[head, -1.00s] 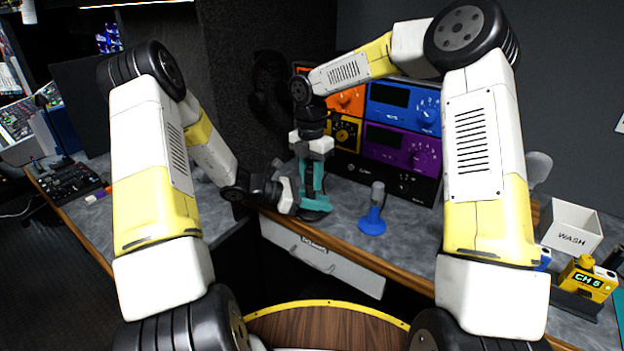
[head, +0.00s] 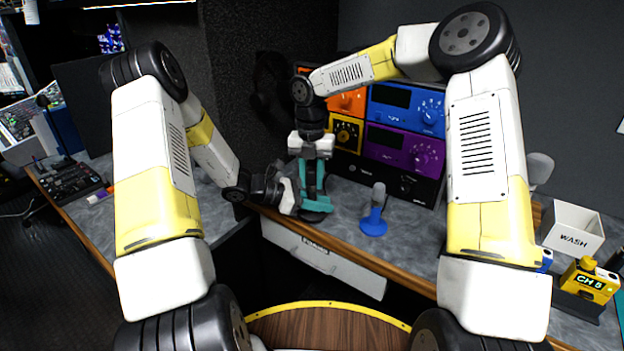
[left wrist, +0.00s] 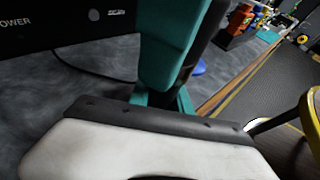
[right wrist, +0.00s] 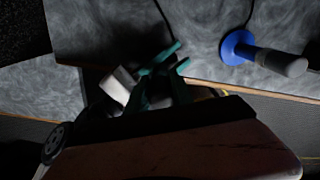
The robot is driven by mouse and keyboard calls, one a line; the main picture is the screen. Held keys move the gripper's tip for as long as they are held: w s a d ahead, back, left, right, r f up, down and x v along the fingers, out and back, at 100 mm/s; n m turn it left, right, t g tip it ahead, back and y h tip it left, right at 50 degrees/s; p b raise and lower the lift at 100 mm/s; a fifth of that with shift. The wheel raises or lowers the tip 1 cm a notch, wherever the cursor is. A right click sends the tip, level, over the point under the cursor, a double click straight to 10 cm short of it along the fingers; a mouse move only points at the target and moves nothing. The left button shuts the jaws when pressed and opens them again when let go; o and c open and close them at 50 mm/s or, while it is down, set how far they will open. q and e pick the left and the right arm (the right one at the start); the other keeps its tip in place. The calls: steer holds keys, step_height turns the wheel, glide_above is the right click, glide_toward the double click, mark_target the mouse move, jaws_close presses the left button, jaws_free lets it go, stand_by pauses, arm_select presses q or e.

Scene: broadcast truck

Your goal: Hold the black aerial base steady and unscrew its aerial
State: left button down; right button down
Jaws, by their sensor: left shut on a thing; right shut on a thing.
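The black aerial base (head: 314,216) stands on the grey desk near its front edge, with only its dark foot showing around my fingers. My left gripper (head: 316,204) comes in low from the left, its teal fingers shut around the base. My right gripper (head: 313,182) points straight down above it. Its teal fingers are shut on the dark upright aerial (head: 313,172) between them. The fingers hide most of the aerial and the joint with the base. In the left wrist view a teal finger (left wrist: 172,45) fills the middle; the right wrist view is dark.
A blue base with a grey upright top (head: 374,222) stands right of my grippers. Coloured equipment units (head: 404,148) rise behind. A white WASH bin (head: 572,228) and a yellow CH 5 unit (head: 590,280) are at the right.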

steer(key=shift+r, duration=0.15)
steer(key=shift+r, duration=0.9)
steer(key=shift+r, duration=0.1)
